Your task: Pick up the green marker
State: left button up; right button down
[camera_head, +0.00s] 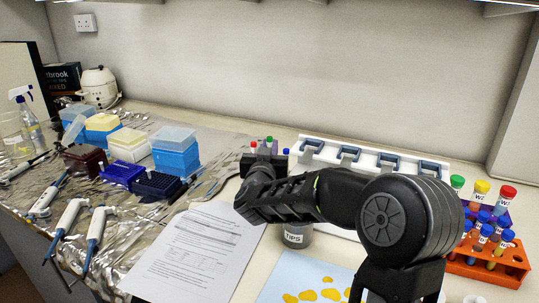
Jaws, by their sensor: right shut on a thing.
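The green marker (269,142) stands upright with its green cap up, at the back middle of the bench. Markers with a red cap (253,147) and a blue cap (286,153) stand on either side of it. My right arm comes in from the right. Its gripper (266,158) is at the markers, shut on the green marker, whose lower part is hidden. The fingers are dark and small here, so their exact grip is hard to see. My left gripper is out of view.
A white rack (375,158) with blue-grey holders stands behind my arm. An orange tube rack (490,266) is at the right. Paper (190,255) and a TIPS cup (298,236) lie near my forearm. Tip boxes (175,150) and pipettes (68,218) fill the left.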

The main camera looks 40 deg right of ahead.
notch_tip(320, 180, up, 16)
jog(key=p, duration=0.3)
jog(key=shift+f, duration=0.25)
